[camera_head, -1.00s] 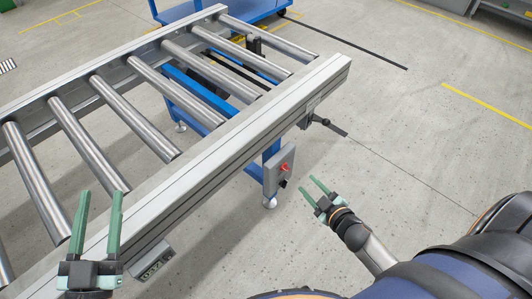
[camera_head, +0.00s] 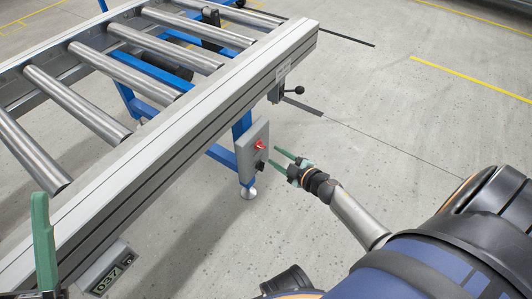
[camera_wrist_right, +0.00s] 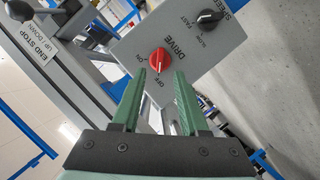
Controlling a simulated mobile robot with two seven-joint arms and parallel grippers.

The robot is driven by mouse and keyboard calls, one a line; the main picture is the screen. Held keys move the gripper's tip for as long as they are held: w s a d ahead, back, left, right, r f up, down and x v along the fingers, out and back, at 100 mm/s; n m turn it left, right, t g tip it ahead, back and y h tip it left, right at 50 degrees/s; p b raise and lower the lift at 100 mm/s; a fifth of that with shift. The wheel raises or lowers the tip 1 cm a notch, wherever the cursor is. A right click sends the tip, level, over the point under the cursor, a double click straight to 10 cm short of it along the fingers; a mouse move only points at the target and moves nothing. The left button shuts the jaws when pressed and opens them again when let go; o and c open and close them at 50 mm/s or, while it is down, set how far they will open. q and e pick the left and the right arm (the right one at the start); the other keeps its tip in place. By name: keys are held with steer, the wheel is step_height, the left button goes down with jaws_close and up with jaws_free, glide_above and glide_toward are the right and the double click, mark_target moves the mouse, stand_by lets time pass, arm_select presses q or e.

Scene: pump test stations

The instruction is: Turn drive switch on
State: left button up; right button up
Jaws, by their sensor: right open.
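The drive switch is a red knob (camera_head: 260,146) on a grey control box (camera_head: 246,160) under the conveyor's near rail. In the right wrist view the knob (camera_wrist_right: 159,60) sits by the words DRIVE, ON and OFF; which word it points to is hard to tell. My right gripper (camera_head: 276,157) is open and empty, close to the box on its right side. Its fingertips (camera_wrist_right: 160,74) appear on either side below the knob, with no clear contact. My left gripper (camera_head: 22,200) is partly cut off at the lower left; its one visible finger stands alone, apart from any other.
A black speed knob (camera_wrist_right: 209,16) is beside the drive switch. A black-balled lever (camera_head: 293,92) and END STOP label (camera_wrist_right: 42,52) are nearby. The roller conveyor (camera_head: 165,140) fills the left; a small display (camera_head: 107,283) hangs below.

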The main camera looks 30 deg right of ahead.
mark_target(264, 148)
steer(key=b+x, duration=0.1)
steer(key=x, duration=0.3)
steer(key=shift+w+f+b, duration=0.2)
steer(key=shift+w+b, duration=0.1)
steer(key=shift+b, duration=0.05)
steer(key=shift+w+a+f, duration=0.1)
steer(key=shift+w+a, duration=0.05)
steer(key=shift+w, duration=0.55)
jaws_close()
